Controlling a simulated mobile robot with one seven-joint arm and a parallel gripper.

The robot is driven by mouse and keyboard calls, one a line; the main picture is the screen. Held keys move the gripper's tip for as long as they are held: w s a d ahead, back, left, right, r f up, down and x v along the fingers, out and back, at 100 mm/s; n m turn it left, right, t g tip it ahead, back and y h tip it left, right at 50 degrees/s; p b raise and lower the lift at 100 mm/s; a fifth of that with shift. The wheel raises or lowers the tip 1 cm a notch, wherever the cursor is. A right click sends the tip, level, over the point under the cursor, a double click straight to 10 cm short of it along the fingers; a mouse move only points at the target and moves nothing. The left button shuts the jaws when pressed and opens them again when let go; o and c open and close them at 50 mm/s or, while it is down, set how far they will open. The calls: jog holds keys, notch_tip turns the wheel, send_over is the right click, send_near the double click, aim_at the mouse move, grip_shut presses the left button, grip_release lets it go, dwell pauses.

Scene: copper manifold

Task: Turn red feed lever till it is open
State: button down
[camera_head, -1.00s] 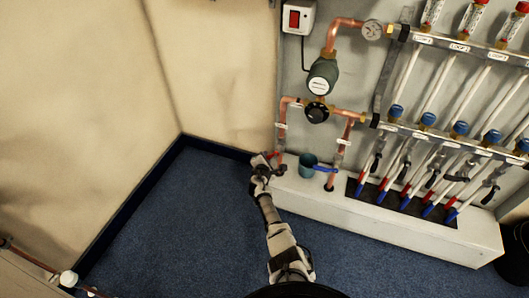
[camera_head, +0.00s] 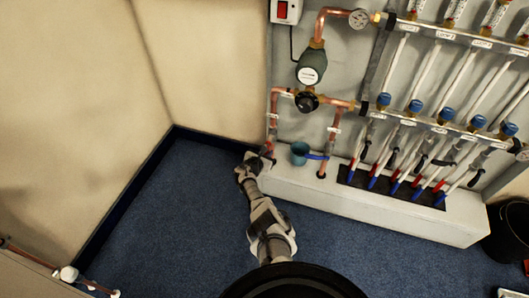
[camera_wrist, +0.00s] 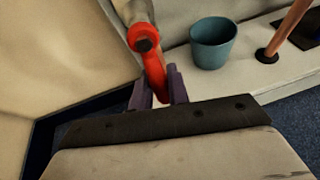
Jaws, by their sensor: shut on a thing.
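The red feed lever (camera_wrist: 154,72) shows in the wrist view, running from a dark nut on its valve down between my gripper's two fingers. My gripper (camera_wrist: 158,94) is shut on the free end of the lever. The valve sits on a copper pipe (camera_wrist: 131,10) at the top of that view. In the head view my gripper (camera_head: 258,162) is at the lower left of the panel, by the foot of the left copper pipe. There the lever is small and mostly hidden by the gripper.
A teal cup (camera_wrist: 213,43) stands on the white ledge (camera_head: 330,196) just right of the lever. A blue lever (camera_head: 316,157) is beside the cup on the right copper pipe. A wall corner is at the left. The blue floor (camera_head: 190,215) around my arm is clear.

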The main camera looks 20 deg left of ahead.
jog(key=shift+w+d+r+n+h, duration=0.1)
jog(key=shift+d+r+n+h, duration=0.05)
jog(key=shift+d+n+h, duration=0.15)
dwell(0.4)
jog(key=c, duration=1.3)
grip_release()
jog(key=shift+c, duration=0.2)
jog(key=p+v, duration=0.8)
jog(key=v, duration=0.5)
jog(key=shift+s, duration=0.4)
jog(key=shift+a, duration=0.2)
